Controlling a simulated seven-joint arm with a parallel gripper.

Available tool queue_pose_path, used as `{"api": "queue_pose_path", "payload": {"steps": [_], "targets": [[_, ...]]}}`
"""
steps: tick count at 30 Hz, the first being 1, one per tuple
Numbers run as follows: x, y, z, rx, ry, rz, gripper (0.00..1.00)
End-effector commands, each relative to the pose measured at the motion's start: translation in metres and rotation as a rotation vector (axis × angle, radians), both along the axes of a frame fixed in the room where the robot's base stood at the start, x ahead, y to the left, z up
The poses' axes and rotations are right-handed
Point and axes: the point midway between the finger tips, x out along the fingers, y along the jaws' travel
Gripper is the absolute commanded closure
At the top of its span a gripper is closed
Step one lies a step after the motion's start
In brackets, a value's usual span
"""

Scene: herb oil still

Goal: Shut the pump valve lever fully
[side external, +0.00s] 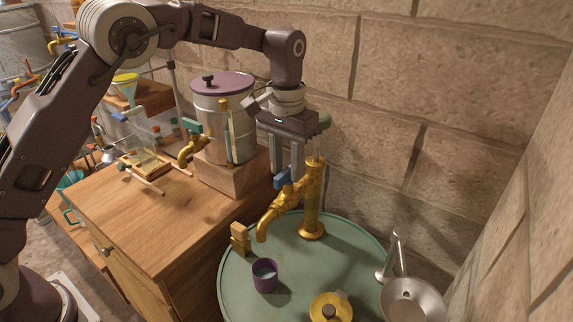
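The brass pump (313,203) stands on a round green top (237,285), with its spout (277,208) reaching down to the left. A small blue lever (284,179) sits above the spout; it appears to be the valve lever. My gripper (290,176) points down from above, with its fingertips right at the lever and partly in front of the pump. I cannot tell whether the fingers touch the lever or have it between them. The lever's exact angle is partly hidden.
A purple cup (265,276) stands below the spout, near a wooden block (240,239). A yellow round item (331,307) and a metal bowl (413,301) are at the front. A purple-lidded metal tank (212,120) stands left of my gripper. A stone wall (450,130) closes the back.

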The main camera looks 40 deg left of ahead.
Motion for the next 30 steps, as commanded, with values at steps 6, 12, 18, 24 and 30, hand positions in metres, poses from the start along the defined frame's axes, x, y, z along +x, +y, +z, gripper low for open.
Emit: {"api": "queue_pose_path", "payload": {"steps": [6, 12, 18, 24, 30], "targets": [[0.0001, 0.0, 0.0004, 0.0, 0.0, 0.0, 1.0], [0.0001, 0.0001, 0.0006, 0.0, -0.001, -0.004, 1.0], [0.0, 0.0001, 0.0007, -0.001, 0.0, -0.055, 1.0], [0.0002, 0.0013, 0.0006, -0.001, 0.0, -0.186, 1.0], [0.0004, 0.0027, 0.0005, -0.001, 0.001, -0.372, 1.0]]}}
